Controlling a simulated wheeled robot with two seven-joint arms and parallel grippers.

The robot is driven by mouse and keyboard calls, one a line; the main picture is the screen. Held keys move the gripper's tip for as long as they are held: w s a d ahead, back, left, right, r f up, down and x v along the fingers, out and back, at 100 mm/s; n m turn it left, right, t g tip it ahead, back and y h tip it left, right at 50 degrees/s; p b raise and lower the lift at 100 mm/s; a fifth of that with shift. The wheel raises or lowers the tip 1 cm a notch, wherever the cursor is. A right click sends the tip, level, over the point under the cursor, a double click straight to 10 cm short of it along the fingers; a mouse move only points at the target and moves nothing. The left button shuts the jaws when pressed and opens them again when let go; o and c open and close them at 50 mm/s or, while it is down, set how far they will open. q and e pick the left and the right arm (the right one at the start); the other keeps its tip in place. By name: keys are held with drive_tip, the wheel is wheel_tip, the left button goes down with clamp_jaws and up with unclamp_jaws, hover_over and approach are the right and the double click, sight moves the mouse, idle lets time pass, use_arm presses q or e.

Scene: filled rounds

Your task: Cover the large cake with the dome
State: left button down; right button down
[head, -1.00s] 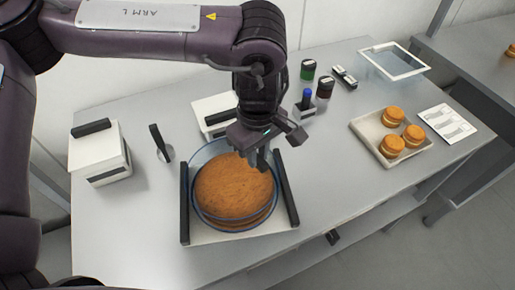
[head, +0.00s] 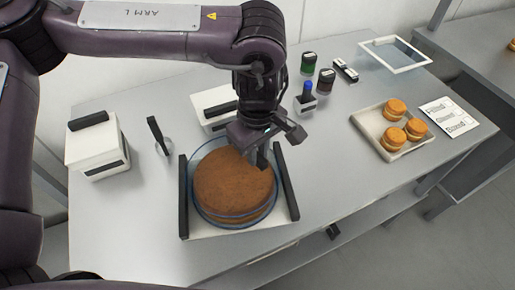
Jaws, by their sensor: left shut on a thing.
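The large round brown cake (head: 232,187) sits on a white board with black side handles (head: 183,200). The clear dome with a bluish edge (head: 197,208) is around and over the cake. I cannot tell whether its rim touches the board. My left gripper (head: 258,157) is over the right rear part of the cake, pointing down, and is shut on the dome. The gripper hides the grip point and the cake's rear right edge. My right gripper is not in view.
White boxes with black handles stand at left (head: 94,148) and behind the cake (head: 212,103). Jars (head: 308,62), a blue-topped stamp (head: 307,92), a tray of small cakes (head: 372,127), a label card (head: 449,117) and a clear-lidded frame (head: 395,54) are rightward.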

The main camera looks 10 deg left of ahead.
use_arm(q)
drive_tip(key=shift+f, duration=0.2)
idle(0.5)
drive_tip(key=c, duration=1.3)
unclamp_jaws()
drive_tip(key=shift+o, duration=0.7)
drive_tip(key=o, duration=0.4)
drive_tip(key=shift+r, duration=0.15)
drive_tip(key=shift+r+p, duration=2.6)
drive_tip(key=shift+r, duration=0.8)
